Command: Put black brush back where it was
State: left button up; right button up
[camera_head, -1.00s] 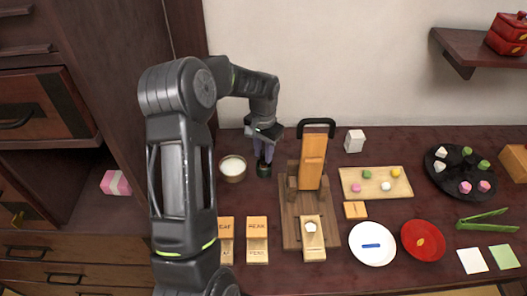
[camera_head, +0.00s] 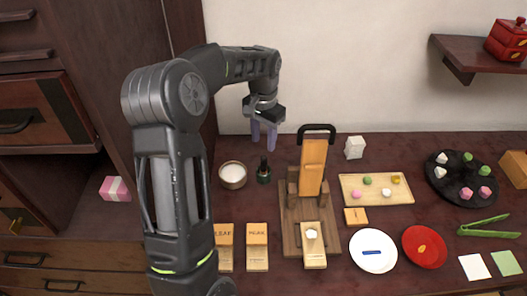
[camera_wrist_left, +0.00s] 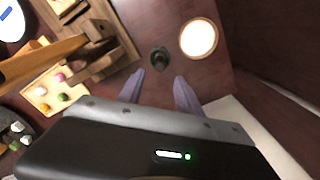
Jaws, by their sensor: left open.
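The black brush (camera_head: 264,168) stands upright in a small dark round holder (camera_head: 264,179) on the table, right of the white-filled bowl. In the left wrist view the brush and its holder (camera_wrist_left: 160,58) show from above, beyond the fingertips. My left gripper (camera_head: 263,147) is open and empty, above and just behind the brush, apart from it. Its two purple fingers (camera_wrist_left: 160,82) are spread in the left wrist view. My right gripper is not in view.
A bowl of white stuff (camera_head: 232,175) stands close left of the brush. A wooden press with a black handle (camera_head: 313,165) stands to the right. A tray of sweets (camera_head: 376,197) and a white plate (camera_head: 372,265) lie farther right. The wall is close behind.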

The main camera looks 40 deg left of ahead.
pick_arm(q)
jog(key=shift+r, duration=1.9)
